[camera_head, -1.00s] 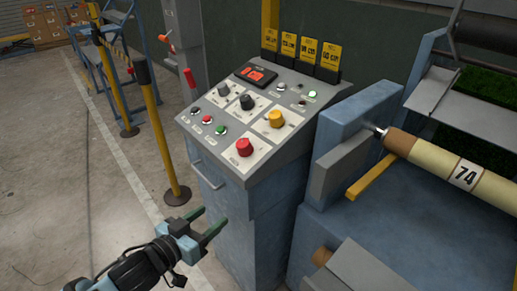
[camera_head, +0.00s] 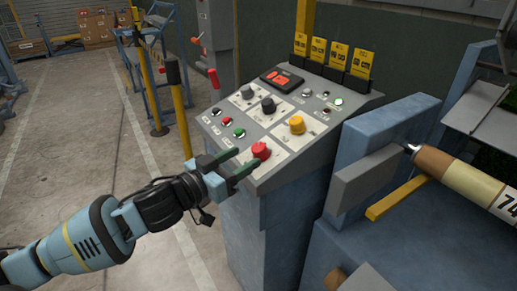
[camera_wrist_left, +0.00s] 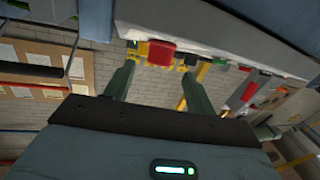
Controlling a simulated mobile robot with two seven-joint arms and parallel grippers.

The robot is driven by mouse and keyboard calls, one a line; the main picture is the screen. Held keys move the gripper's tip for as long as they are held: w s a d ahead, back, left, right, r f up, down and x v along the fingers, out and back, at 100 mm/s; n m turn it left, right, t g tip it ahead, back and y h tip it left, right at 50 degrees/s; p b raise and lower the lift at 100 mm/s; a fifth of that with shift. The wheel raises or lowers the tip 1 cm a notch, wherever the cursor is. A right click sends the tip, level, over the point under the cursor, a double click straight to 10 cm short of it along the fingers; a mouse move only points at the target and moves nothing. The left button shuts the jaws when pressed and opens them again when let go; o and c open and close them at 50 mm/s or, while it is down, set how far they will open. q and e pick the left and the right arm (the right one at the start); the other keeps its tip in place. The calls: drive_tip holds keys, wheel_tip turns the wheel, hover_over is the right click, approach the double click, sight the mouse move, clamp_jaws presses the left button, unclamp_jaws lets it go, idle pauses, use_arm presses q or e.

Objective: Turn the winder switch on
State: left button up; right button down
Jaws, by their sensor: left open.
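The grey sloped control panel (camera_head: 285,166) stands in the middle of the head view. It carries a red knob (camera_head: 261,151), a yellow knob (camera_head: 297,124), a black knob (camera_head: 268,105) and a grey knob (camera_head: 247,91). The labels are too small to read, so I cannot tell which one is the winder switch. My left gripper (camera_head: 246,162) is open and empty at the panel's front edge, with its fingers pointing at the red knob. In the left wrist view, the red knob (camera_wrist_left: 161,53) shows ahead, between the two fingers. Contact cannot be told.
Small buttons (camera_head: 239,132) sit left of the knobs, and a lit display (camera_head: 281,79) is above. Yellow tags (camera_head: 318,49) stand along the panel's back. A blue machine (camera_head: 380,135) with a roller (camera_head: 460,175) is on the right. Open floor lies left.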

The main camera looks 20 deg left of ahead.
sight(253, 152)
use_arm(q)
drive_tip(key=shift+x, duration=3.05)
drive_tip(key=c, duration=1)
